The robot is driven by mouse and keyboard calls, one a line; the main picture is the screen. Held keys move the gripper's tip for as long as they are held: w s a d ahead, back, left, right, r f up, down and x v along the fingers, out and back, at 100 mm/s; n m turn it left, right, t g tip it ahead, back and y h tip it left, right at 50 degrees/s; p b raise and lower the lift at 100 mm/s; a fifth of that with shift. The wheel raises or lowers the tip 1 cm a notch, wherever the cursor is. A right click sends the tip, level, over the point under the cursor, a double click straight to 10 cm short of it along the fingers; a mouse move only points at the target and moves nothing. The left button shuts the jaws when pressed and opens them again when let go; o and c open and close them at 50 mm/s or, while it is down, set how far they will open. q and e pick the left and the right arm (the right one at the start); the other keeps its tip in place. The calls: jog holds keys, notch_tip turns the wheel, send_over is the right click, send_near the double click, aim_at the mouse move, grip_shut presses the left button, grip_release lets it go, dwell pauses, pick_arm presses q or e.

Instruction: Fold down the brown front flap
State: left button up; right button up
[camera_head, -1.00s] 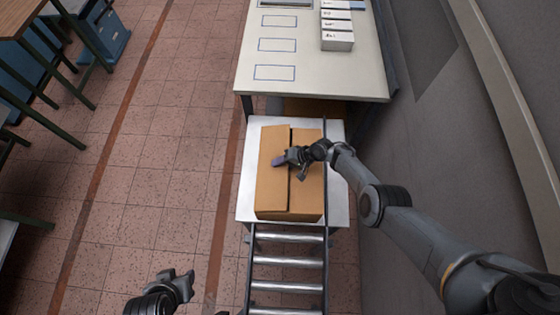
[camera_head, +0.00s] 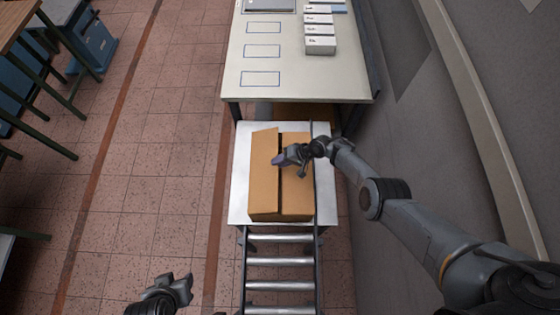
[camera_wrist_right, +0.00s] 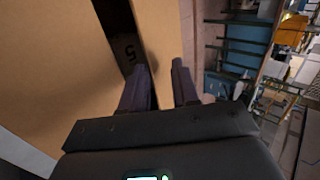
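An open-topped brown cardboard box (camera_head: 295,205) stands on a white-topped stand. Its left flap (camera_head: 263,190) slants across the left half, and a dark gap separates it from the brown panel on the right (camera_head: 298,189). I cannot tell which flap is the front one. My right gripper (camera_head: 280,158) is over the gap, with its fingertips at the left flap. In the right wrist view its two fingers (camera_wrist_right: 161,82) are apart with cardboard behind them; contact is unclear. The box's dark inside (camera_wrist_right: 118,35) shows there. My left gripper (camera_head: 179,284) is open and empty, low left, away from the box.
A roller conveyor (camera_head: 281,262) runs from the stand (camera_head: 239,205) toward me. A pale table (camera_head: 300,85) with blue outlined rectangles and white boxes (camera_head: 320,45) stands beyond. Open tiled floor lies left; a grey wall is at right.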

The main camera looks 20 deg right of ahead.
jog(key=shift+s+d+r+p, duration=0.3)
jog(key=shift+d+p, duration=0.1)
jog(key=shift+d, duration=0.25)
jog(key=shift+s+d+r+p, duration=0.35)
jog(key=shift+d, duration=0.35)
jog(key=shift+s+d+r+p, duration=0.3)
jog(key=shift+d+p, duration=0.1)
jog(key=shift+d, duration=0.25)
jog(key=s+d+r+p, duration=0.2)
jog(key=s+d, duration=0.1)
jog(key=d, duration=0.3)
jog(key=shift+r+p, duration=0.35)
jog(key=shift+d, duration=0.1)
jog(key=shift+f, duration=0.1)
